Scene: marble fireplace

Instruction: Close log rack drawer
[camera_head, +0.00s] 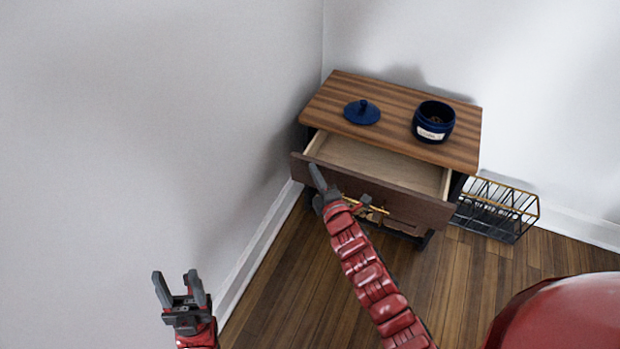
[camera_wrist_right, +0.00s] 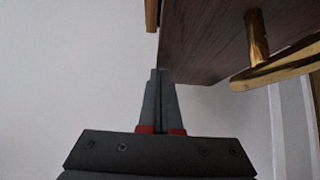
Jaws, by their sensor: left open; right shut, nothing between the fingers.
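The dark wood drawer (camera_head: 425,207) is pulled out of a small cabinet with a striped wood top (camera_head: 395,93). Its inside looks empty. A brass bar handle (camera_head: 377,208) is on its front, partly hidden by my right arm. My right gripper (camera_head: 317,177) is shut and empty at the left part of the drawer front. In the right wrist view the shut fingers (camera_wrist_right: 157,75) point up beside the lower edge of the drawer front, with the brass handle (camera_wrist_right: 280,70) to the right. I cannot tell whether they touch it. My left gripper (camera_head: 180,286) is open and empty, low at the left, away from the cabinet.
A blue lid (camera_head: 362,112) and an open blue jar (camera_head: 433,121) stand on the cabinet top. A black and gold wire rack (camera_head: 497,209) stands on the floor to the right. Walls are close behind and left of the cabinet. The wood floor (camera_head: 290,285) in front is clear.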

